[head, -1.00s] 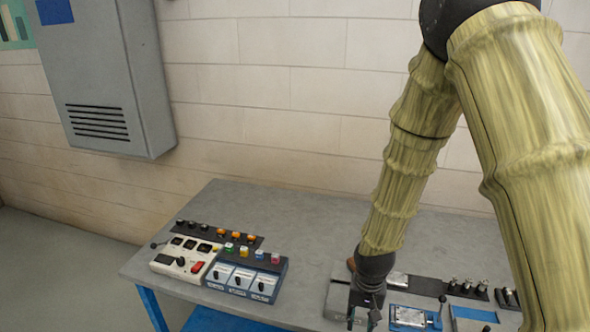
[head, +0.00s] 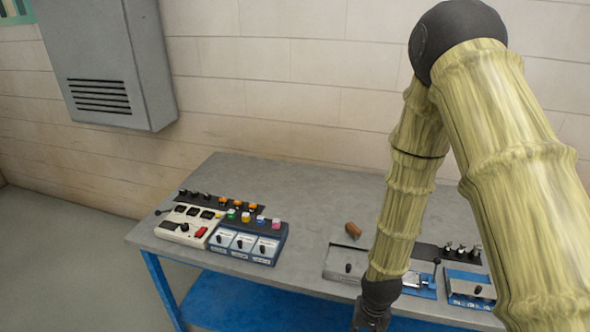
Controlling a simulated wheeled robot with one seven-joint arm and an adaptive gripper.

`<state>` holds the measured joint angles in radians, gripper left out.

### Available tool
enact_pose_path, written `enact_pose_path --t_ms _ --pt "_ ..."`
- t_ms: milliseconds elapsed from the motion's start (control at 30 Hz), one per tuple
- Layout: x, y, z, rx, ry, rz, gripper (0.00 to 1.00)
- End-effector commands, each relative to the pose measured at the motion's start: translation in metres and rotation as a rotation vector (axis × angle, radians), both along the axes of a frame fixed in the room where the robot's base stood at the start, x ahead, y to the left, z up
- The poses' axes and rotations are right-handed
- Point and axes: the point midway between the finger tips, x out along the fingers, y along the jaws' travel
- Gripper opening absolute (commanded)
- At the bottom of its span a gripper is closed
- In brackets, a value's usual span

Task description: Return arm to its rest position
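My arm (head: 410,190) shows at the right of the head view, with its elbow high and its forearm hanging down in front of the table's front edge. The wrist end of my gripper (head: 371,318) is at the bottom edge of the picture, over or just in front of the table's front side. The fingertips are cut off by the frame, so I cannot see whether they are open or shut, or whether they hold anything.
A grey table (head: 310,185) with a blue frame stands against a brick wall. A white switch panel (head: 188,226) and a blue switch box (head: 247,242) sit at its left. A grey box (head: 345,262), a brown piece (head: 353,230) and blue-framed modules (head: 470,287) sit at its right. A grey cabinet (head: 105,60) hangs on the wall.

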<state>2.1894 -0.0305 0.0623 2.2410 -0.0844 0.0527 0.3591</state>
Motion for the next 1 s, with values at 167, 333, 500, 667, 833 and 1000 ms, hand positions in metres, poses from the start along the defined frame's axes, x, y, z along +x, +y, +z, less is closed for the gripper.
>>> enact_pose_path --t_ms 167,333,500,667,833,1000 --pt "-0.052 -0.01 -0.071 0.009 0.01 0.034 0.32" --pt "-0.103 -0.021 -0.125 0.009 0.007 0.072 0.32" --pt "-0.156 -0.033 -0.169 -0.003 0.003 0.116 0.32" --pt "-0.195 -0.043 -0.194 -0.019 -0.001 0.15 0.32" --pt "-0.215 -0.048 -0.203 -0.029 -0.003 0.171 0.32" --pt "-0.218 -0.049 -0.204 -0.031 -0.006 0.176 0.32"
